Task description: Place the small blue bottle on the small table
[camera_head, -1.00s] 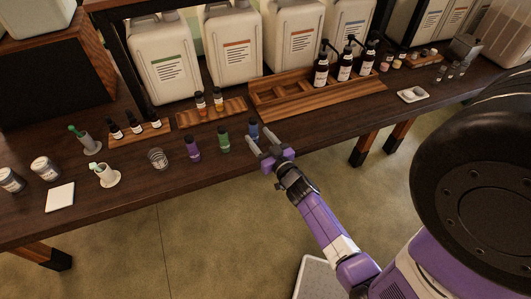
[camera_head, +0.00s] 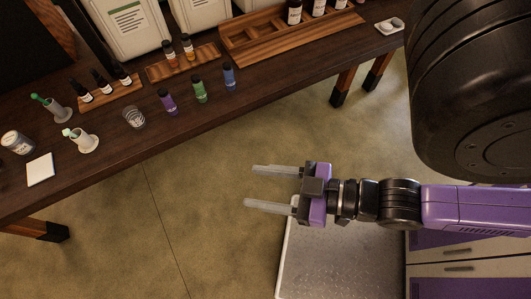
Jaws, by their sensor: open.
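The small blue bottle (camera_head: 229,77) stands upright near the front edge of the long dark wooden table (camera_head: 272,88), at the right end of a row with a green bottle (camera_head: 200,89) and a purple bottle (camera_head: 167,101). My gripper (camera_head: 256,187) is open and empty, above the floor in front of the table, well apart from the blue bottle. Its two pale fingers point left. A flat speckled grey surface with a pale rim (camera_head: 340,265) lies below my arm; I cannot tell whether it is the small table.
A clear glass (camera_head: 134,117), cups with green-tipped items and a white square (camera_head: 40,169) stand left of the bottles. Behind them are wooden racks with dropper bottles and large white jugs (camera_head: 127,25). The floor between the table and my gripper is clear.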

